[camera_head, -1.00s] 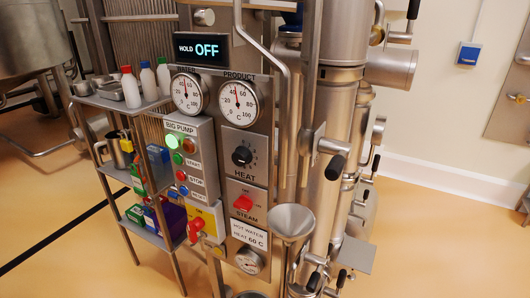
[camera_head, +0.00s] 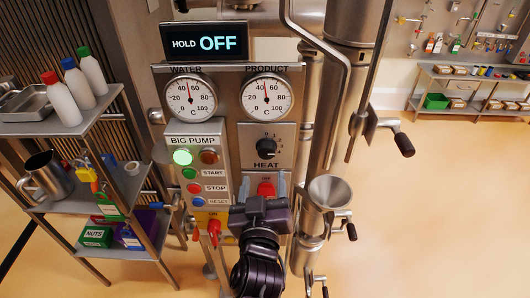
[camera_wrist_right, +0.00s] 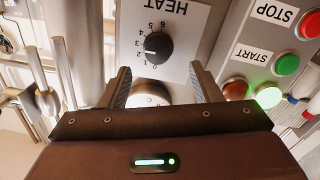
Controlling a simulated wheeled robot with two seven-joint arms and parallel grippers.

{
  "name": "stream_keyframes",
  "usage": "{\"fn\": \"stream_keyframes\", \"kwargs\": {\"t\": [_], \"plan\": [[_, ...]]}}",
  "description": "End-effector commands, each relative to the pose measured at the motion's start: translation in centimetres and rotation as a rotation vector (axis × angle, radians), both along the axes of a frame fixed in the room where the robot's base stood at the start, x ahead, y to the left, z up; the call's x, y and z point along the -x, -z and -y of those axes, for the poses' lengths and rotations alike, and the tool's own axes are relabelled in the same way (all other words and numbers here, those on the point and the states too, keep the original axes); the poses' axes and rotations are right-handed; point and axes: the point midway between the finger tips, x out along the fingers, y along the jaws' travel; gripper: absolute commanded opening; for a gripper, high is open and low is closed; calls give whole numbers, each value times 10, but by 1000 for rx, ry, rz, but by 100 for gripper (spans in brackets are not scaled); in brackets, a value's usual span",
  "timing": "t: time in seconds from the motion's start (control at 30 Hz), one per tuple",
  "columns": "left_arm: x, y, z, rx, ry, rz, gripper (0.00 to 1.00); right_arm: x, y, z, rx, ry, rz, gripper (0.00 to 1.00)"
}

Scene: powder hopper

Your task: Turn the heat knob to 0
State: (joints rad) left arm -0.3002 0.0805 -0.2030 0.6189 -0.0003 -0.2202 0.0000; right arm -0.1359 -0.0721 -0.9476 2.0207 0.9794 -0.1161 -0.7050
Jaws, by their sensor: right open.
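The heat knob (camera_head: 266,148) is a round black knob on a metal plate marked HEAT, right of the pump buttons. It also shows in the right wrist view (camera_wrist_right: 159,46), upside down, with a scale from 0 to 6. Its white mark appears to point near 2. My right gripper (camera_head: 263,181) is open and empty, below the knob in front of the red steam switch. In the right wrist view its two fingers (camera_wrist_right: 160,72) are spread, with the knob just beyond and between their tips, apart from them. My left gripper is not in view.
The BIG PUMP panel (camera_head: 198,172) with lit and coloured buttons is close on the left. Above are two dials and a HOLD OFF display (camera_head: 207,43). A metal funnel (camera_head: 329,192) and pipes stand close on the right. A shelf (camera_head: 75,118) holds bottles at left.

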Motion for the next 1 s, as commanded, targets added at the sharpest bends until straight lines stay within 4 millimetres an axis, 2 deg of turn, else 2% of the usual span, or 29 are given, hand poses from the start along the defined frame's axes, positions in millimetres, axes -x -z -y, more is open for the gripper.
{"fn": "stream_keyframes", "kwargs": {"t": [0.2,0.5,0.87,1.0], "plan": [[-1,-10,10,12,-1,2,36,-29,-6,2,-3,4,5,58],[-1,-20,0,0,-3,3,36,-69,-4,4,-3,1,3,58],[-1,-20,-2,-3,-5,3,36,-75,-2,4,-5,0,2,58],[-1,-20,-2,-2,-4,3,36,-75,-2,4,-5,0,2,40]]}}
